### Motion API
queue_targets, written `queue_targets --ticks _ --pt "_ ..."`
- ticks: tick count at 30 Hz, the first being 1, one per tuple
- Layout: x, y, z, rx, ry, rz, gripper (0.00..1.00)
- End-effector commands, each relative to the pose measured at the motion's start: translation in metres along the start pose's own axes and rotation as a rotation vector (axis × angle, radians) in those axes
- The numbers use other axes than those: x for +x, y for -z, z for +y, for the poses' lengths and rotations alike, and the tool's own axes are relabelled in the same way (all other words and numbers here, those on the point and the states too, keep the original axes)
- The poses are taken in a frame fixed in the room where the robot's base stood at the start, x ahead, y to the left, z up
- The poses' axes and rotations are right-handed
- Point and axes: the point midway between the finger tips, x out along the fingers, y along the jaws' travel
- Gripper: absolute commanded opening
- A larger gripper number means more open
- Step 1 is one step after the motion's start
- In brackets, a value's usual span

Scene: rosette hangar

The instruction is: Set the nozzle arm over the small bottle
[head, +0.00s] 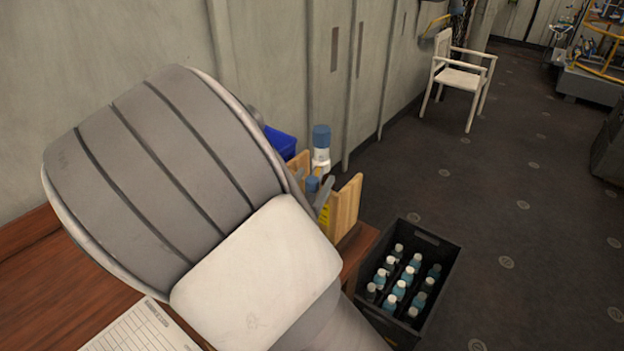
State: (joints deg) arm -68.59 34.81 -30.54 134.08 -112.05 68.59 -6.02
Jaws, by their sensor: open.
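My own arm fills the left and middle of the head view and hides most of the work area. I cannot make out my gripper, which is hidden behind the arm. Just past the arm, a white bottle with a blue top (321,146) stands upright. Lower down, a small blue cap or bottle top (312,185) shows, its lower part covered. A short grey slanted bar (325,191) lies close beside it. I cannot tell whether this bar is the nozzle arm or part of my gripper.
Wooden boards (346,207) stand upright at the table's end, with a yellow strip beside them. A blue bin (280,143) is behind. A black crate (440,245) of several bottles sits right of the wooden table (30,285). A printed sheet (140,330) lies in front. A white chair (458,77) stands farther off.

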Motion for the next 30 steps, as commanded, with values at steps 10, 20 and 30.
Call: queue_targets --ticks 10,20,30 --pt "-0.0004 0.0000 0.0001 0.000 0.000 0.000 0.20" --pt "-0.0006 0.0001 0.0001 0.000 0.000 0.000 0.00" --pt "-0.0006 0.0001 0.0001 0.001 0.000 0.000 0.00"
